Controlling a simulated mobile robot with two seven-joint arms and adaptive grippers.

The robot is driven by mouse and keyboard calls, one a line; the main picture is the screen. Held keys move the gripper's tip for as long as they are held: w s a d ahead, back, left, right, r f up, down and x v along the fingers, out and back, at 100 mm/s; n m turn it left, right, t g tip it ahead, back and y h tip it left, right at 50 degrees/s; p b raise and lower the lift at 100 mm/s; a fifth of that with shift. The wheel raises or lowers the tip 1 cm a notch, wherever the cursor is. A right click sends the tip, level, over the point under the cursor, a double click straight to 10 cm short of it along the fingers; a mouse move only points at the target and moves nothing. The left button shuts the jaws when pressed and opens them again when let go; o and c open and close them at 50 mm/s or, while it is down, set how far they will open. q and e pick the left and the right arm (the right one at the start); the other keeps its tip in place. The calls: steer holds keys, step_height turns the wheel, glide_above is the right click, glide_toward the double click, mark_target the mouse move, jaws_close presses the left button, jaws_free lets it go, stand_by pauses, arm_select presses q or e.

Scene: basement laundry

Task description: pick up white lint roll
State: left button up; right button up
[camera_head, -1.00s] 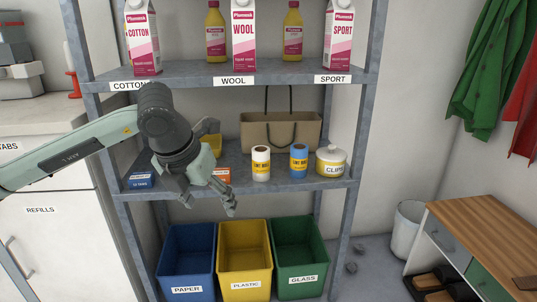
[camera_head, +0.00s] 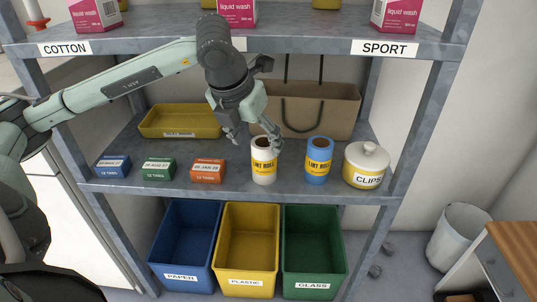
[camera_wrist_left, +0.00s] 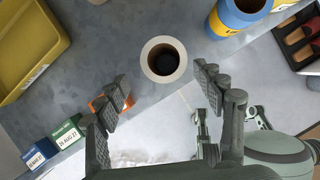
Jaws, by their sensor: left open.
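The white lint roll (camera_head: 264,164) stands upright on the middle shelf, with a yellow label and a dark hollow core. The blue lint roll (camera_head: 318,160) stands to its right. My left gripper (camera_head: 255,143) is open and empty at the white roll, its right finger overlapping the roll's upper edge in the head view. In the left wrist view the fingers (camera_wrist_left: 160,95) are spread wide, and the white roll's top (camera_wrist_left: 166,58) lies beyond their tips, roughly centred between them.
On the shelf are blue (camera_head: 113,166), green (camera_head: 159,168) and orange (camera_head: 208,171) boxes, a yellow tray (camera_head: 180,121), a tan bag (camera_head: 320,108) and a CLIPS jar (camera_head: 366,165). The upper shelf (camera_head: 290,46) overhangs. Blue, yellow and green bins (camera_head: 314,250) stand below.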

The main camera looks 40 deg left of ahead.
mark_target(264, 155)
arm_select(q)
steer(key=x, duration=0.6)
steer(key=shift+w+d+f, duration=0.15)
steer(key=shift+d+f, duration=0.15)
steer(key=shift+d, duration=0.1)
steer(key=c, duration=1.3)
steer(key=shift+o, duration=0.2)
steer(key=shift+a+r, duration=0.1)
steer(key=shift+r, duration=0.1)
